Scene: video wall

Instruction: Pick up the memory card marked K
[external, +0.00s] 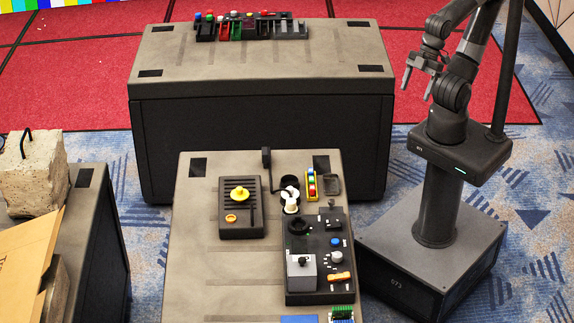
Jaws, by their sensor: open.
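My gripper (418,89) is open and empty, its two fingers pointing down. It hangs in the air at the upper right, to the right of the back table (262,85). No letter K can be read at this size, so I cannot tell which thing is the marked memory card. A dark rack (290,33) with several small coloured pieces stands near the far edge of the back table; some may be cards. A small yellow holder (311,196) with coloured pieces stands on the front table (195,255).
The front table also carries a dark slotted box (240,228) with a yellow knob, a black control panel (318,281) with knobs, and a green board (342,314) at the bottom edge. A concrete block (38,175) stands at the left. The back table's near half is clear.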

